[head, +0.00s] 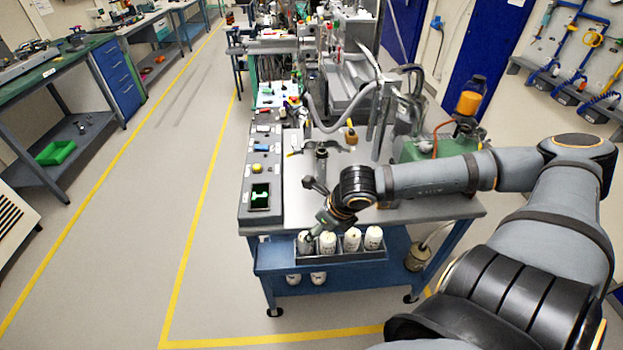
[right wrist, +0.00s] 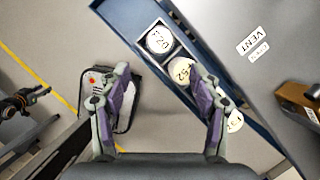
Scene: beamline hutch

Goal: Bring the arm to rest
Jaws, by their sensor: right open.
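My right arm comes in from the right in the head view. Its gripper (head: 312,234) points down near the left end of a row of white bottles at the front of the cart. In the right wrist view the right gripper (right wrist: 160,75) is open, its two purple-and-grey fingers wide apart, with nothing held between them. Beyond the fingertips are labelled round white tops, one (right wrist: 159,40) between the fingers' lines and another (right wrist: 181,71) nearer the right finger. I cannot tell whether a finger touches a bottle. My left gripper is not in view.
The bottles stand in a tray (head: 330,258) along the front of the blue cart (head: 287,284). A control panel (head: 258,222) with a green screen lies left on the worktop (head: 300,208). Floor on the left is clear.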

